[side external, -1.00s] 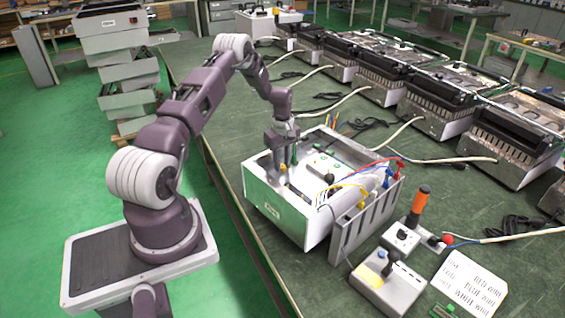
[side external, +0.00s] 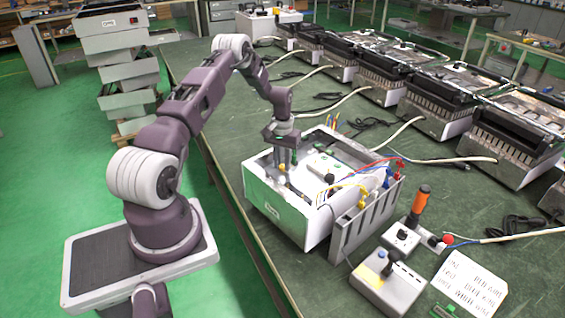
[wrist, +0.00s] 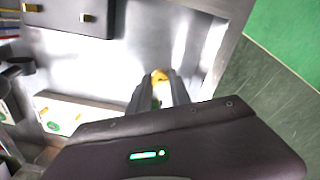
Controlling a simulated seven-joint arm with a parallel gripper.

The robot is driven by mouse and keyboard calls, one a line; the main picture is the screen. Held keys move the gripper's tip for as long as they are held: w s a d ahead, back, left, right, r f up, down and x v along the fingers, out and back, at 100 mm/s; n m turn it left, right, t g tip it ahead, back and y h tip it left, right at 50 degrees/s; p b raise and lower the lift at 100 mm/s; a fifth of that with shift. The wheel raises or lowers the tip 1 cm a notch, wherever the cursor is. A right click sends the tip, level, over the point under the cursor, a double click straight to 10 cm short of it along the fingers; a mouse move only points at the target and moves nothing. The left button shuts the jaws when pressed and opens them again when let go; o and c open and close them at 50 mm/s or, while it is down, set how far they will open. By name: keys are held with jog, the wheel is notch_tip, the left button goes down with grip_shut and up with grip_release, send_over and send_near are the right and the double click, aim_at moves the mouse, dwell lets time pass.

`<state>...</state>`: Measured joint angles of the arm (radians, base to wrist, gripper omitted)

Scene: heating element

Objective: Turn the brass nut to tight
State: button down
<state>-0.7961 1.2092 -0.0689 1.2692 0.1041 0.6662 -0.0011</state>
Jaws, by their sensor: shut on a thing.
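The brass nut (wrist: 160,76) shows as a small gold piece between my fingertips in the wrist view, inside the open metal box. My gripper (wrist: 160,88) is shut on it, with one dark finger on each side. In the side view my gripper (side external: 285,172) reaches down into the white box (side external: 272,207) near its left inner wall. The nut is too small and too covered by the fingers in the side view to tell its turn angle or how tight it is.
Inside the box are a dark knob (side external: 329,178), a light cylinder and yellow, red and blue wires. A grey slotted panel (side external: 366,222) stands at its right end. Several similar units line the bench (side external: 235,120) behind.

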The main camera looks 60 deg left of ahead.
jog(key=m, duration=0.5)
jog(key=shift+m, duration=2.5)
jog(key=c, duration=1.2)
grip_release()
